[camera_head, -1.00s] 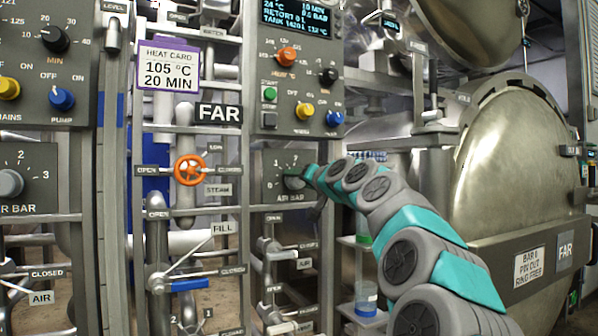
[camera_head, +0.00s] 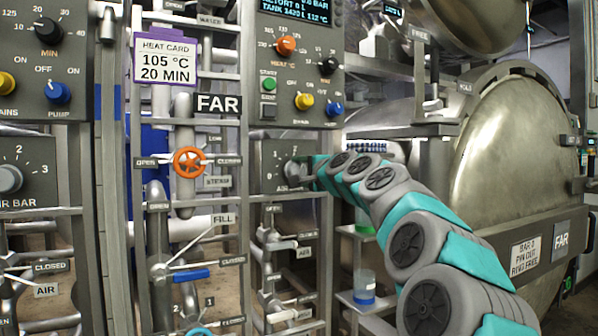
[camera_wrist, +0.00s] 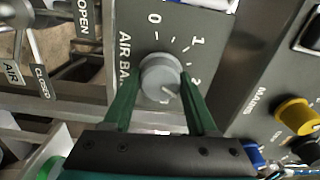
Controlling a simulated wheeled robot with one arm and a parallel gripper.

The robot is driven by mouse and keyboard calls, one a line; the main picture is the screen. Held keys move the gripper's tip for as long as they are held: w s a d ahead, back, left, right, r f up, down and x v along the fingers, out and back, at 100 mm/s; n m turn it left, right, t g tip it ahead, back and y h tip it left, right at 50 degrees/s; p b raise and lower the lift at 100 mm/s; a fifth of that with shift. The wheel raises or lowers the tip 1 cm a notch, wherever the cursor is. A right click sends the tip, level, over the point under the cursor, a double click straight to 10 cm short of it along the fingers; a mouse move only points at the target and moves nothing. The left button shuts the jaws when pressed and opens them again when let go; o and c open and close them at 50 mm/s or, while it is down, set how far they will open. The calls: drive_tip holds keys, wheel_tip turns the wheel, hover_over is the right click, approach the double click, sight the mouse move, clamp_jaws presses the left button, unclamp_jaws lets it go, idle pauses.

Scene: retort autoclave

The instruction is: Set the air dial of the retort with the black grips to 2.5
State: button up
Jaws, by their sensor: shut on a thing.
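The grey round air dial (camera_wrist: 160,70) sits on a dark AIR BAR panel (camera_head: 266,156), below the FAR sign in the head view. My gripper (camera_wrist: 161,88) has a green finger on each side of the dial and is shut on it. In the wrist view, 0, 1 and 2 show on the scale, with the 2 partly behind a finger. The dial's small pointer mark seems to face lower right, around or past the 2; the exact reading is unclear. In the head view my gripper largely hides the dial. Black grips cannot be made out.
A control panel (camera_head: 290,72) with colored knobs is above the dial. An orange valve wheel (camera_head: 188,162) and lever pipes stand left. Another AIR BAR dial (camera_head: 9,180) is at far left. The large retort door (camera_head: 515,145) is right, behind my arm.

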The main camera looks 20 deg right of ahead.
drive_tip(key=shift+f+m, duration=0.1)
drive_tip(key=shift+m, duration=1.6)
drive_tip(key=o, duration=1.4)
drive_tip(key=shift+c, duration=0.2)
drive_tip(key=s, duration=0.8)
drive_tip(key=shift+d+b, duration=0.15)
drive_tip(key=shift+b, duration=0.3)
drive_tip(key=shift+w, duration=0.1)
